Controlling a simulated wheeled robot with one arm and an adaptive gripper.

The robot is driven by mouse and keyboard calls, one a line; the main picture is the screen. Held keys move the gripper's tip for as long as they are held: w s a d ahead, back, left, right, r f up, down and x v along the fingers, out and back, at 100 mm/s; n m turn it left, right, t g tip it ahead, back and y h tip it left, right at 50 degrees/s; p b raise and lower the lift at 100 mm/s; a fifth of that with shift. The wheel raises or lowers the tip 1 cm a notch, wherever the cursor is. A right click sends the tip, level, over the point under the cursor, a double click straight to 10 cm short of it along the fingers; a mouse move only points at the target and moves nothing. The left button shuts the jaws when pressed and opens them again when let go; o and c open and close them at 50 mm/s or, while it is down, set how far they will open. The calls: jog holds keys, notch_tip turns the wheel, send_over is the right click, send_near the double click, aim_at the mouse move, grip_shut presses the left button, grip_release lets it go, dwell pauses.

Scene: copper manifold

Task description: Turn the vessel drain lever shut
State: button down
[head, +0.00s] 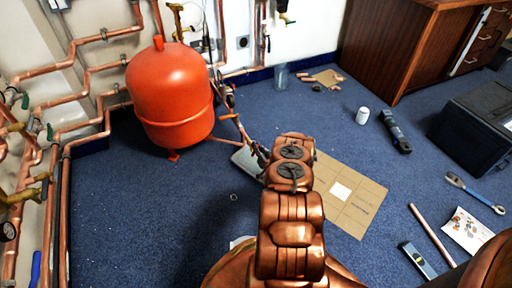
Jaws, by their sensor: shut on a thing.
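The orange-red vessel (170,95) stands on the blue carpet at the upper left, close to the copper pipework. A thin copper pipe with small valve fittings (229,97) runs down its right side. My copper-coloured arm reaches up from the bottom, and my gripper (243,132) is at its far end, beside the lower part of these fittings. The gripper is small and dark here and is shut at the drain lever, just right of the vessel. The lever itself is mostly hidden by the jaws, and its angle cannot be told.
Copper pipes with valves (40,125) line the left wall. A cardboard sheet (350,195) lies right of my arm. A white cup (362,116), a dark tool (394,131), a wrench (474,192) and a black toolbox (475,125) are farther right.

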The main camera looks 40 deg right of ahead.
jog(key=shift+s+d+f+m+b, duration=0.15)
jog(key=shift+f+m+b, duration=0.45)
jog(key=shift+m, duration=1.55)
jog(key=shift+s+d+f+m+b, duration=0.1)
jog(key=shift+d+f+m+b, duration=0.45)
jog(key=shift+m, duration=1.65)
jog(key=shift+s+a+f+m+b, duration=0.15)
jog(key=shift+m+b, duration=0.75)
jog(key=shift+m, duration=1.25)
jog(key=shift+w+d+f+m, duration=0.1)
jog(key=shift+m, duration=0.2)
jog(key=c, duration=1.2)
grip_release()
jog(key=v, duration=1.2)
jog(key=shift+w, duration=0.15)
